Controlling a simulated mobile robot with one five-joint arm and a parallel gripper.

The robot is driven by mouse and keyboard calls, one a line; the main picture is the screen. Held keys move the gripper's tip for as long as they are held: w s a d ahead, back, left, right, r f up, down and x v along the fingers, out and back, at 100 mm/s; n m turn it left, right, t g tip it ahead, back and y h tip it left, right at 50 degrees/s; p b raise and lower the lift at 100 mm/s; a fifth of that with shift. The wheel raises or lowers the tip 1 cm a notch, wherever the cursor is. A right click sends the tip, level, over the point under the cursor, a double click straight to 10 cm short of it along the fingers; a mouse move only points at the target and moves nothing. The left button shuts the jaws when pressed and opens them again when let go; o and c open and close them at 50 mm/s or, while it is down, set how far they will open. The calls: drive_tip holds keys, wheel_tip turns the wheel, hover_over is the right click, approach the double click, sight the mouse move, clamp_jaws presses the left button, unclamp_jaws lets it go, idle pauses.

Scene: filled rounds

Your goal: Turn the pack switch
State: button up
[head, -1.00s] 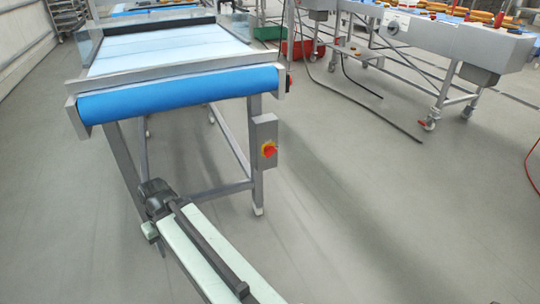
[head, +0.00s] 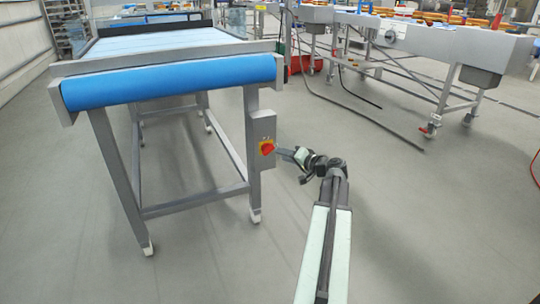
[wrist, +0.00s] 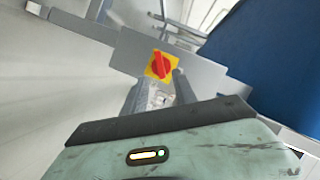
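The pack switch is a red rotary knob on a yellow plate (head: 267,147), fixed to a grey box (head: 262,128) on the conveyor's right front leg. In the wrist view the switch (wrist: 161,65) is near the middle, its red grip tilted off vertical in the picture. My gripper (head: 280,151) is just right of the switch in the head view, pointing at it. In the wrist view my gripper (wrist: 158,82) shows two fingers apart with a gap between them. The knob appears just beyond the fingertips; I cannot tell whether they touch it.
The conveyor with a blue belt end (head: 170,82) stands above and left of the switch. A second conveyor (head: 430,40) with food on it stands at the back right. A red crate (head: 306,64) and a black cable are on the floor. The floor around my arm is clear.

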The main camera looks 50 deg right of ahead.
sight(270, 151)
drive_tip(key=b+x, duration=0.1)
drive_tip(key=x, duration=0.6)
drive_tip(key=shift+w+f+b, duration=0.2)
drive_tip(key=shift+w+b, duration=0.15)
clamp_jaws()
drive_tip(key=shift+a+m+b, duration=0.1)
drive_tip(key=shift+m+b, duration=0.2)
unclamp_jaws()
